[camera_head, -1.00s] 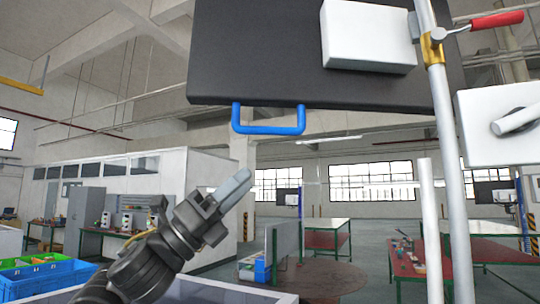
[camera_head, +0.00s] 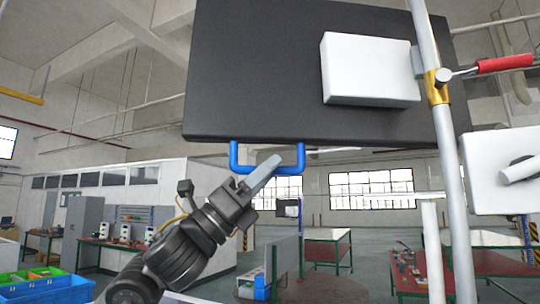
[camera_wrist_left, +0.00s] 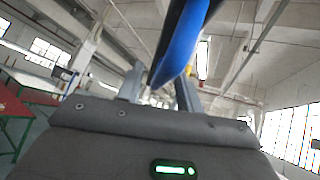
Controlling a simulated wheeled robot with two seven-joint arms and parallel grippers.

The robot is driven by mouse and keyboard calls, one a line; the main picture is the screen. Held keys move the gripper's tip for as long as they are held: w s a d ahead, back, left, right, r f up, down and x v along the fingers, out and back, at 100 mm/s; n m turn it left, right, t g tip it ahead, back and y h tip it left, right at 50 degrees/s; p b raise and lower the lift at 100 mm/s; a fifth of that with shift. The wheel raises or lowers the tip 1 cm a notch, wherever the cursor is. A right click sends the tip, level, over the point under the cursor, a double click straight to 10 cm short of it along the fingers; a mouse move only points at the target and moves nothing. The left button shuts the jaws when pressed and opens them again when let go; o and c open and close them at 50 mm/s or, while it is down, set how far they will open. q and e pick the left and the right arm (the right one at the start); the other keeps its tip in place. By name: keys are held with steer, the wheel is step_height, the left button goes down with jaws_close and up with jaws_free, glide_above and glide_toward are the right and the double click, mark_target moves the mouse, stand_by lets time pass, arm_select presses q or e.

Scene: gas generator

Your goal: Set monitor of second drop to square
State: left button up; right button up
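The monitor (camera_head: 260,75) is a large dark panel seen from behind, slightly tilted, with a white box (camera_head: 370,68) on its back. A blue handle (camera_head: 236,160) hangs from its lower edge. My left gripper (camera_head: 266,172) is at the handle's lower bar, overlapping it in the head view. In the left wrist view its two grey fingers (camera_wrist_left: 158,92) stand apart, with the blue handle (camera_wrist_left: 178,50) showing between them. I cannot tell whether they touch it. The monitor's screen side is hidden. My right gripper is not in view.
A light pole (camera_head: 446,160) with a gold clamp (camera_head: 437,88) and a red-handled lever (camera_head: 503,65) stands right of the monitor. A second white box (camera_head: 500,165) is at the right edge. A blue crate (camera_head: 45,290) is at lower left. Workbenches stand farther back.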

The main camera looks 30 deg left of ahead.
arm_select(q)
steer(key=shift+w+d+r, duration=0.25)
steer(key=shift+d+r, duration=0.05)
steer(key=shift+r, duration=0.1)
jaws_close()
